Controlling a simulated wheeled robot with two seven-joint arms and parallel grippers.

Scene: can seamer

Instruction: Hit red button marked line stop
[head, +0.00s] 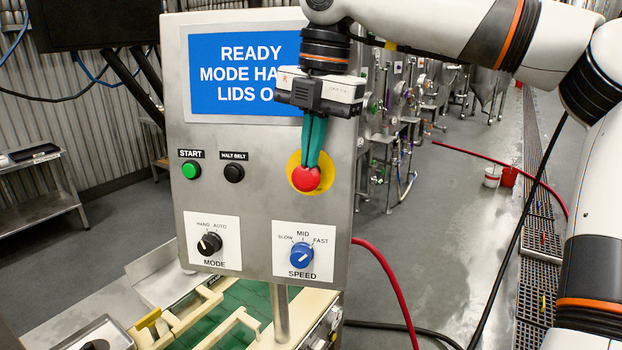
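The red button (306,179) is a round mushroom head on a yellow ring (293,165), at the right side of the grey control panel (262,255). Any line stop label is hidden behind my gripper. My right gripper (312,164) points down in front of the panel, its green fingers close together and their tips over the top of the red button. I cannot tell whether the tips touch it. No object shows between the fingers. My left gripper is not in view.
The panel also carries a green START button (191,170), a black HALT BELT button (234,173), a MODE knob (209,243), a blue SPEED knob (301,255) and a blue screen (244,73). A green conveyor (235,308) lies below. A red hose (396,285) runs at right.

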